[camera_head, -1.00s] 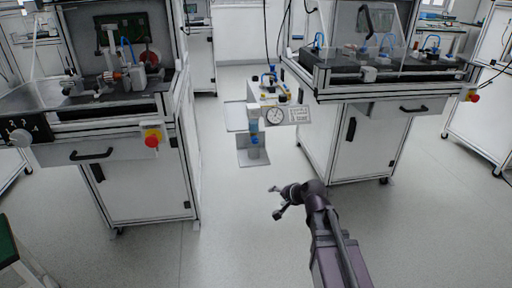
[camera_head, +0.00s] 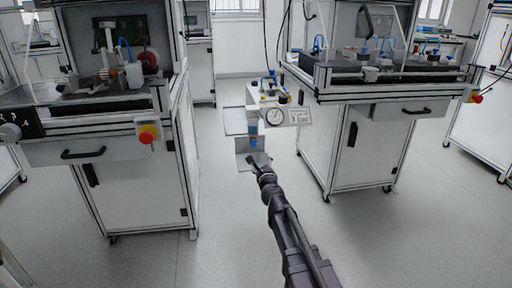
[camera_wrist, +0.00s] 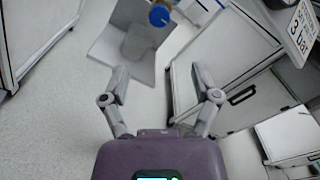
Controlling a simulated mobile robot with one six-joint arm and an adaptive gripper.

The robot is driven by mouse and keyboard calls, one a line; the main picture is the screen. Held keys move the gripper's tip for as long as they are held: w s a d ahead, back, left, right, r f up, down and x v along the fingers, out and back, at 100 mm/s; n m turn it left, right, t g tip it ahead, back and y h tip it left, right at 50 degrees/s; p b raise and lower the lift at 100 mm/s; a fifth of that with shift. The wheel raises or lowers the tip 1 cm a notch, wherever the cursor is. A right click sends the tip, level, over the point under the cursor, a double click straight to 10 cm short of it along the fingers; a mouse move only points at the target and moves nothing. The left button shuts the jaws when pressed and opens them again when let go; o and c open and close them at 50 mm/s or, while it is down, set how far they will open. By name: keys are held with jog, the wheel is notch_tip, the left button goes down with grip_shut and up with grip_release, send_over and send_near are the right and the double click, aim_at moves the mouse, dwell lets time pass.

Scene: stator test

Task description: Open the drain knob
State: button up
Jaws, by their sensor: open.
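The drain knob (camera_wrist: 159,15) is a blue round knob under the filter bowl. In the wrist view it sits at the top, beyond and between my fingers. In the head view the air unit's blue bowl (camera_head: 253,133) hangs above a grey bracket (camera_head: 242,161); the knob is small there and close to my fingertips. My gripper (camera_wrist: 160,80) is open and empty, with its two fingers spread below the knob in the wrist view. It also shows in the head view (camera_head: 258,163), just in front of the bracket. I cannot see it touching anything.
A clear cup (camera_wrist: 138,42) stands on the bracket below the knob. A round gauge (camera_head: 275,117) and a "3 bar" label (camera_head: 300,116) are beside the bowl. White cabinets stand left (camera_head: 140,190) and right (camera_head: 362,150).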

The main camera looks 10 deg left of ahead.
aim_at(255, 144)
dwell(0.3)
jog(key=x, duration=1.3)
jog(key=shift+w+a, duration=0.1)
jog(key=shift+w, duration=0.3)
grip_shut()
